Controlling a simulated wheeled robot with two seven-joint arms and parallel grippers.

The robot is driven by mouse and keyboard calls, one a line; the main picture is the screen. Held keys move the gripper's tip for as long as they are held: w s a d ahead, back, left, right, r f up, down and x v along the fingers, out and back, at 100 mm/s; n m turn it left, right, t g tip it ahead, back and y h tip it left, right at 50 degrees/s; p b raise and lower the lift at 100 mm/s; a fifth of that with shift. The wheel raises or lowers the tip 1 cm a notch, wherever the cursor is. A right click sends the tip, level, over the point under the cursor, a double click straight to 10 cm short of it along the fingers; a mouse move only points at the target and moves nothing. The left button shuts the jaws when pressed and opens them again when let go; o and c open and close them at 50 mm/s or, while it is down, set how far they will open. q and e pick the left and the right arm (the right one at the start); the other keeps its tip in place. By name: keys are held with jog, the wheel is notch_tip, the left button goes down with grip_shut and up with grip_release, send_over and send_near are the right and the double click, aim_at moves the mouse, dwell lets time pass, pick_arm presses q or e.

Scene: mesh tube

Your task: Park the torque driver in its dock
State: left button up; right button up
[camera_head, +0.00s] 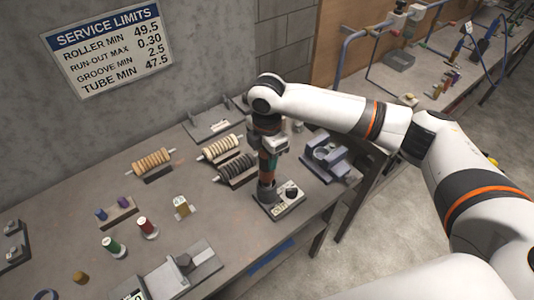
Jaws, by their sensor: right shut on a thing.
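My right gripper (268,150) points straight down over the bench and is shut on the torque driver (267,167). The driver is upright, with a brown and teal body below the fingers. Its lower end meets a dark grey upright holder on a pale box with a black knob, which looks like the dock (287,205). I cannot tell whether the driver is fully seated or just above the holder. My left gripper is not in view.
Several ribbed rollers (236,168) lie in cradles left of my right gripper. A blue-grey fixture (328,158) stands close to its right. Green and red spools (112,245) stand nearer the front left. The bench (215,222) is bare left of the dock.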

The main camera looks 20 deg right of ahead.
jog(key=shift+f+b, duration=0.65)
jog(key=shift+f, duration=1.4)
dwell(1.6)
jog(key=o, duration=1.1)
jog(key=shift+o, duration=0.7)
jog(key=shift+f, duration=0.1)
